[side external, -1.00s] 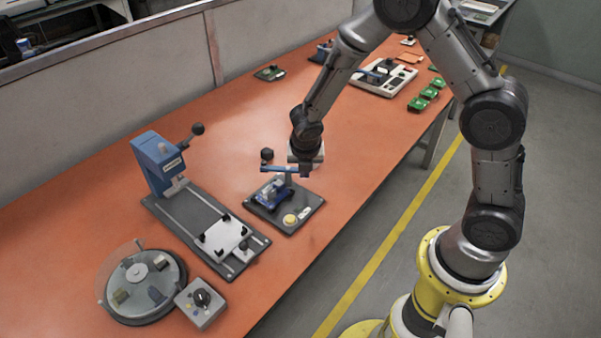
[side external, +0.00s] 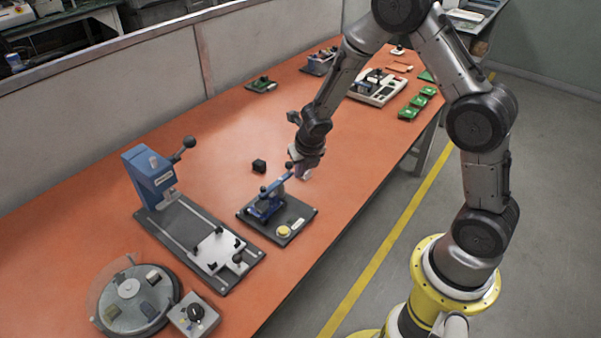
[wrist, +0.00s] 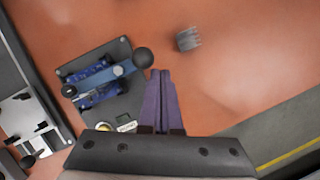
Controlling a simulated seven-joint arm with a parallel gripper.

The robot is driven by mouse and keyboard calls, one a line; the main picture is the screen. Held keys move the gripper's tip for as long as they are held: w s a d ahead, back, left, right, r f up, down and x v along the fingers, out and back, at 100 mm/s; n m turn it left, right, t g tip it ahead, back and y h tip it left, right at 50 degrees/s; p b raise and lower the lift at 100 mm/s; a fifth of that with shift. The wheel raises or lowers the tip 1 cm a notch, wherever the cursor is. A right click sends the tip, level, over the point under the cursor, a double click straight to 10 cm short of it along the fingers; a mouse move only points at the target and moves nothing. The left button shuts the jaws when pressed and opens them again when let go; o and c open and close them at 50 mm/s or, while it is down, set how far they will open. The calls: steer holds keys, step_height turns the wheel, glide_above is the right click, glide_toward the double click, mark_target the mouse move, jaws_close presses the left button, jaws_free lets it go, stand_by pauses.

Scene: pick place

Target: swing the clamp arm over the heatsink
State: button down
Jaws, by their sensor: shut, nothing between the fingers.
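The clamp arm (side external: 277,184) is a blue bar with a black ball knob. In the wrist view the clamp arm (wrist: 118,72) crosses over a blue part (wrist: 92,88) on the dark fixture plate (side external: 300,212). A small dark block (side external: 259,165), finned like a heatsink, lies on the bench beyond the plate. In the wrist view this finned block (wrist: 188,39) is clear of the clamp arm and the plate. My gripper (side external: 297,174) is shut and empty. In the wrist view its purple fingertips (wrist: 160,73) are right beside the ball knob; whether they touch it I cannot tell.
A blue press (side external: 150,180) with a lever and slide rail stands left of the plate. A round turntable (side external: 130,300) and a control box (side external: 194,314) are at the front left. Green boards (side external: 416,104) lie at the back right. The orange bench beyond the plate is mostly free.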

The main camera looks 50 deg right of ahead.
steer(key=shift+w+d, duration=0.15)
stand_by(0.3)
stand_by(0.4)
steer(key=shift+s, duration=1.95)
steer(key=s+a+r+m+t, duration=0.1)
steer(key=s+r+m+t, duration=0.3)
steer(key=r, duration=0.8)
steer(key=s+a+r+m+g, duration=0.1)
steer(key=s+r+m, duration=0.3)
steer(key=r, duration=0.7)
steer(key=s+a+m+y, duration=0.1)
steer(key=s+a+m, duration=0.1)
steer(key=s+m, duration=0.5)
steer(key=s+a+m+g+y, duration=0.1)
steer(key=s+a+m, duration=0.1)
steer(key=s+m, duration=0.6)
steer(key=shift+a+r+m, duration=0.25)
steer(key=shift+a+m, duration=0.15)
steer(key=shift+m, duration=3.2)
